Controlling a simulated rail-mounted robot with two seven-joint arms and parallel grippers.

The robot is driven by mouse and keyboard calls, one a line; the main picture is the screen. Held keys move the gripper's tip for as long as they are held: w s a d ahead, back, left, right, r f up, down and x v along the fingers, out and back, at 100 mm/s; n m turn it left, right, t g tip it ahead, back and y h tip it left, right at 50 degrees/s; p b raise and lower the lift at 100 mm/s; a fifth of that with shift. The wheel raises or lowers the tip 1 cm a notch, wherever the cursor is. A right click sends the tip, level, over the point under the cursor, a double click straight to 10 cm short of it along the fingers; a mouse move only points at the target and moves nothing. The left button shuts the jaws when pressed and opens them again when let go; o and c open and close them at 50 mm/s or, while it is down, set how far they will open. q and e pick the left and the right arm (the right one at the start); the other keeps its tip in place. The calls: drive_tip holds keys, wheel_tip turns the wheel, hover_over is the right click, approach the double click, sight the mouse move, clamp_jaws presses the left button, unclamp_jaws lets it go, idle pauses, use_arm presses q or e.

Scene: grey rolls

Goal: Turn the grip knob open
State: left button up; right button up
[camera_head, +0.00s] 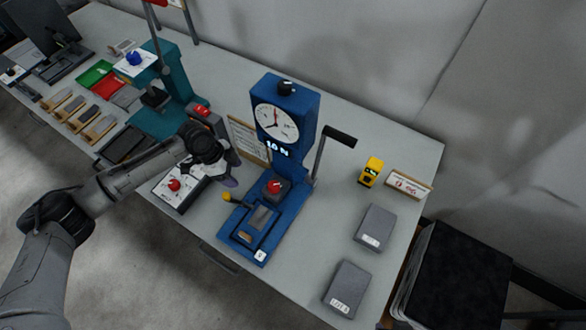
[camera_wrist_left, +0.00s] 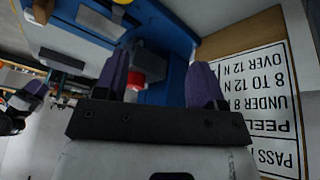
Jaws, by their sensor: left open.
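A blue peel tester (camera_head: 288,130) with a round dial and a "10 N" readout stands on the bench. A red knob (camera_head: 274,185) sits on a dark block at the foot of its column. I cannot tell from a label whether this is the grip knob. A black knob (camera_head: 286,87) is on top of the tester. My left gripper (camera_head: 230,178) is left of the red knob, open and empty. In the left wrist view, its purple fingers (camera_wrist_left: 160,78) are spread, and the red knob (camera_wrist_left: 137,76) shows beyond them, partly behind the left-hand finger. My right gripper is not visible.
A yellow-ended lever (camera_head: 227,197) stands at the tester's left. A control box (camera_head: 175,186) with another red button lies under my left arm. A black-topped post (camera_head: 338,137) rises right of the tester. Grey blocks (camera_head: 375,227) lie on the right; bench between is clear.

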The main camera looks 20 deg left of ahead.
sight(274, 185)
use_arm(q)
drive_tip(key=shift+m, duration=0.9)
drive_tip(key=d, duration=1.1)
drive_tip(key=shift+w+d+f, duration=0.1)
drive_tip(key=shift+d, duration=0.05)
drive_tip(key=shift+d+f, duration=0.3)
drive_tip(key=shift+f, duration=0.3)
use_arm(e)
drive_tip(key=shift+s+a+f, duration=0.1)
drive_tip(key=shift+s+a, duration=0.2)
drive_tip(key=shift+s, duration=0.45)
